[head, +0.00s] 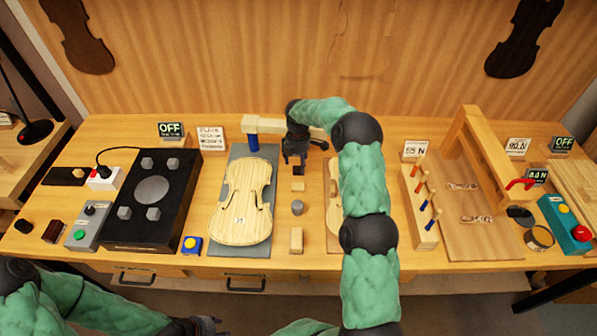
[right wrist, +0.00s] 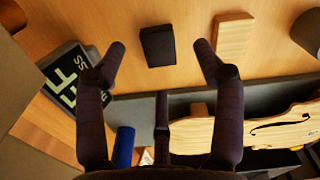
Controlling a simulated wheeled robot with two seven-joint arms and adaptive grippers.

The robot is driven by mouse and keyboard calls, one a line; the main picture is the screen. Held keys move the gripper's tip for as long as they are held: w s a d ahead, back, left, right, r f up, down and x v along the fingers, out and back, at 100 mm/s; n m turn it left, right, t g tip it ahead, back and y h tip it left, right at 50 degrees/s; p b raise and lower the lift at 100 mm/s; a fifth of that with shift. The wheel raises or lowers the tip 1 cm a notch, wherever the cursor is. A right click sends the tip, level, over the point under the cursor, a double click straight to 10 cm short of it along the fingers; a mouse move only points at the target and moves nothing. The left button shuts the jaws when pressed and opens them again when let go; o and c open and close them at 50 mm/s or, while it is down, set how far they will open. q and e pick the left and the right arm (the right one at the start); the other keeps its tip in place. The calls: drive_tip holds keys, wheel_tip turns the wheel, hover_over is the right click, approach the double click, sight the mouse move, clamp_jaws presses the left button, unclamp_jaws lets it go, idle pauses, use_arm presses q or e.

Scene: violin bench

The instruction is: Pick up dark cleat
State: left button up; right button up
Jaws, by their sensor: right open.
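The dark cleat (head: 298,170) is a small black block on the bench, right of the violin plate on its grey board. In the right wrist view the dark cleat (right wrist: 157,46) lies in line with the gap between my fingertips, with bare wood around it. My right gripper (head: 294,158) is open and empty, just behind and above the dark cleat in the head view, and partly hides its surroundings. My left gripper (head: 205,325) shows only in part at the bottom edge; its jaws are unclear.
A light wood block (head: 298,186) lies close to the dark cleat, with a grey cylinder (head: 297,207) and another light block (head: 296,240) nearer the front. The violin plate (head: 243,205) is at left. A blue post (head: 252,143) under a wooden beam stands behind.

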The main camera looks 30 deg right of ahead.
sight(298, 169)
wheel_tip(298, 169, down, 4)
drive_tip(key=shift+r, duration=0.25)
drive_tip(key=c, duration=0.8)
drive_tip(key=shift+r, duration=0.1)
